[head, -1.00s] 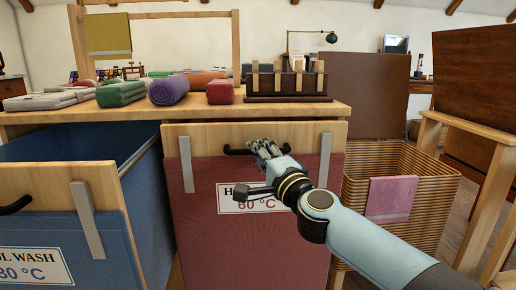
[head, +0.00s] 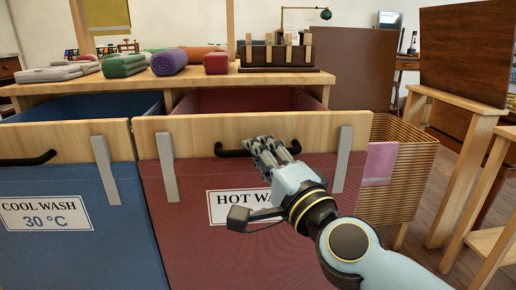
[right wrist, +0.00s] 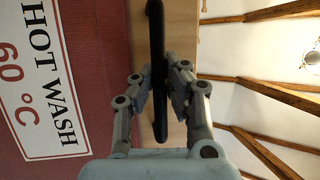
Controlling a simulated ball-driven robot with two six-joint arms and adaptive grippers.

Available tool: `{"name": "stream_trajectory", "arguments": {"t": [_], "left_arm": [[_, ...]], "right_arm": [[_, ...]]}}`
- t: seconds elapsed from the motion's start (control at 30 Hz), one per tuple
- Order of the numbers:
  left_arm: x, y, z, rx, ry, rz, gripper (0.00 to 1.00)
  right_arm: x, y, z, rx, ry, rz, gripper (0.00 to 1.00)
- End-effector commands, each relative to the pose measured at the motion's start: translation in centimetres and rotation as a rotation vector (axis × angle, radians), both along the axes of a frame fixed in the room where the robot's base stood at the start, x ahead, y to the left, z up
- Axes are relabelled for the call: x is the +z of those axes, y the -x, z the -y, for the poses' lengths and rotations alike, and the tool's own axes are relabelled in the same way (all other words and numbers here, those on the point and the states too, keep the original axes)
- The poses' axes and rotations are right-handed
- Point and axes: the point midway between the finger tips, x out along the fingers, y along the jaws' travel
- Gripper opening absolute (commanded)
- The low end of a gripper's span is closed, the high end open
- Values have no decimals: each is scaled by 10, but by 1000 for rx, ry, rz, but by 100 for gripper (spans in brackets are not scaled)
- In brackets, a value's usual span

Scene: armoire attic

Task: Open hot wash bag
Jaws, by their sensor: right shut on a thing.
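The hot wash bag (head: 180,232) is a dark red fabric bin with a wooden front rail (head: 185,129) and a white label reading HOT WASH. It is pulled partly out from under the table, and its red inside shows behind the rail. My right gripper (head: 266,146) is shut on the black handle (head: 232,153) of that rail. In the right wrist view the two fingers (right wrist: 165,88) close on both sides of the black handle (right wrist: 157,70). My left gripper is in no view.
The blue cool wash bag (head: 60,190) stands partly out on the left, close beside. The wooden table (head: 130,81) above carries rolled towels. A wicker basket (head: 395,190) with a pink cloth stands at the right. A wooden stand (head: 450,170) is farther right.

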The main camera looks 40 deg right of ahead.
Motion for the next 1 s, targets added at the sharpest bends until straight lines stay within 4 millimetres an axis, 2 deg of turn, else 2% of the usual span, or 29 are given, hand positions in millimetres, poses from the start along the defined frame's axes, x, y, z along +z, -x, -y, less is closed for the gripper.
{"name": "stream_trajectory", "arguments": {"t": [0.3, 0.4, 0.57, 0.87, 1.0], "left_arm": [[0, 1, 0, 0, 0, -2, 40], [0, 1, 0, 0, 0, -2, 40], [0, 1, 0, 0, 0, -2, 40], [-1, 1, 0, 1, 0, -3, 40], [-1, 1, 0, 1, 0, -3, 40]], "right_arm": [[-4, 1, -1, 1, 3, -9, 0], [-4, 1, -1, 1, 3, -9, 17], [-3, 1, -1, 1, 1, -5, 36], [-2, 2, -1, 1, 1, -3, 36], [-3, 10, -1, -2, 1, -4, 36]]}}
